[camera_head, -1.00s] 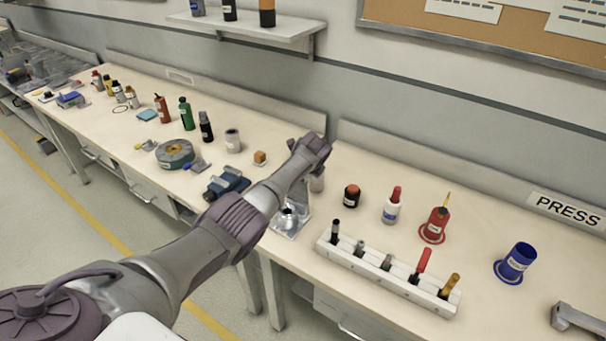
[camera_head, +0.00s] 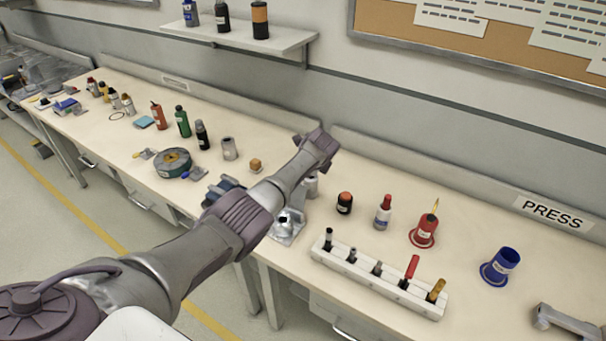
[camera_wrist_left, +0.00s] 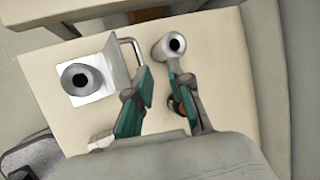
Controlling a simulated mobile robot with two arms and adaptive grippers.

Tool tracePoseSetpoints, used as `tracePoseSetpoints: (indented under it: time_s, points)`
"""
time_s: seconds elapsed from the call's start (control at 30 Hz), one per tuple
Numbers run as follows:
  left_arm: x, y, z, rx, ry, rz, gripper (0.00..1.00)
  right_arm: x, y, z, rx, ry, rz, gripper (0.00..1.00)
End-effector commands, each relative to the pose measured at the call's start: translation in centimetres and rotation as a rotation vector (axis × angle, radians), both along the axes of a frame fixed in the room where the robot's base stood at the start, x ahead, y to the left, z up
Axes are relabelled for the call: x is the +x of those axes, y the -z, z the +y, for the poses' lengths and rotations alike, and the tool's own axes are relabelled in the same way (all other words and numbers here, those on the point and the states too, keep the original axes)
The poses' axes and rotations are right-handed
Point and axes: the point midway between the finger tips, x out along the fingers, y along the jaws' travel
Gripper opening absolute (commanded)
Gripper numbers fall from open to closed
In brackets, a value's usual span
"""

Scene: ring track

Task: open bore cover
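In the left wrist view, a round grey fitting with a dark bore (camera_wrist_left: 81,80) sits on a pale plate. An upright metal plate (camera_wrist_left: 118,66) with a bent rod handle (camera_wrist_left: 134,50) stands beside it. The same silver fixture (camera_head: 287,226) is partly hidden by my arm in the head view. My left gripper (camera_wrist_left: 158,68) is open, its teal fingers apart, with the handle near the left fingertip. A grey cylinder with a dark hole (camera_wrist_left: 170,46) shows by the right fingertip; whether they touch, I cannot tell. My right gripper is not in view.
A white rack (camera_head: 376,271) with several tools stands right of the fixture. Orange-topped (camera_head: 344,203), red-topped (camera_head: 383,212), red (camera_head: 425,230) and blue (camera_head: 500,266) items stand around it.

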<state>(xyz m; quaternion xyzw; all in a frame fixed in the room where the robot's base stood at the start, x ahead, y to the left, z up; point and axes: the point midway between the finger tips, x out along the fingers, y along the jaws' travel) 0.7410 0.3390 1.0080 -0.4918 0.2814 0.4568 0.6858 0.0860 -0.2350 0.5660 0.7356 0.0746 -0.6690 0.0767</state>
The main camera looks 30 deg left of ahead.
Motion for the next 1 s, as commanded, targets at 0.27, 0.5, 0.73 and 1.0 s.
tracePoseSetpoints:
  time_s: [0.27, 0.5, 0.73, 1.0]
  points:
    - [-0.2, -1.8, -0.5, 0.003, -0.004, 0.008, 0.2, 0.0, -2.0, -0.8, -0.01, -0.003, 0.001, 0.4]
    - [-0.2, -3.3, -1.1, 0.004, -0.005, 0.01, 0.2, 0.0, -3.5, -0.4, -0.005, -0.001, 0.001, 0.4]
    - [-0.1, -4.6, -1.6, 0.004, -0.005, 0.01, 0.2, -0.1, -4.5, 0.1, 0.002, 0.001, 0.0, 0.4]
    - [0.0, -6.1, -2.4, 0.004, -0.006, 0.009, 0.2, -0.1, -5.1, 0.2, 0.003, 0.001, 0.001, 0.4]
